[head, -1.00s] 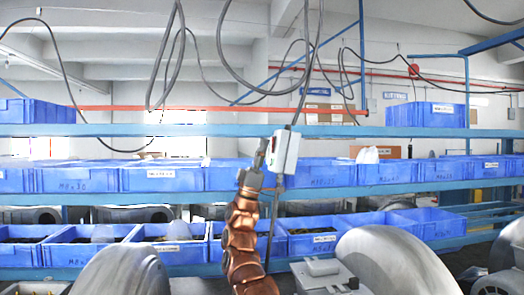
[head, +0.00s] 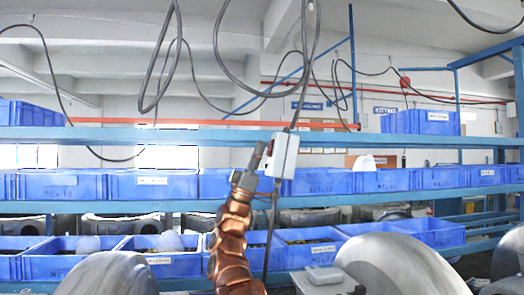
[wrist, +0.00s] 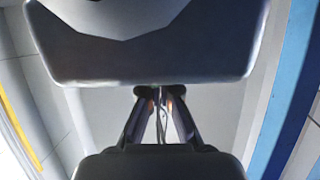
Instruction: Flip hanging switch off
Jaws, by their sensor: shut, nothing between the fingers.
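The hanging switch is a pale grey-white box (head: 283,155) on a dark cable, slightly tilted, in the middle of the head view. A small reddish part (head: 270,148) shows on its left side. My gripper (head: 259,154) is shut and empty, pointing up close to the left side of the box. In the wrist view a large grey box (wrist: 150,62), apparently the switch, fills the top just beyond my shut fingertips (wrist: 160,92). I cannot tell whether they touch. The switch's lever and its position cannot be made out.
Behind is a blue shelf rack (head: 400,137) with rows of blue bins (head: 155,185). Dark cables (head: 218,60) loop down from above. Large rounded grey metal housings (head: 400,262) stand at the bottom, with a small grey box (head: 325,275) between them.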

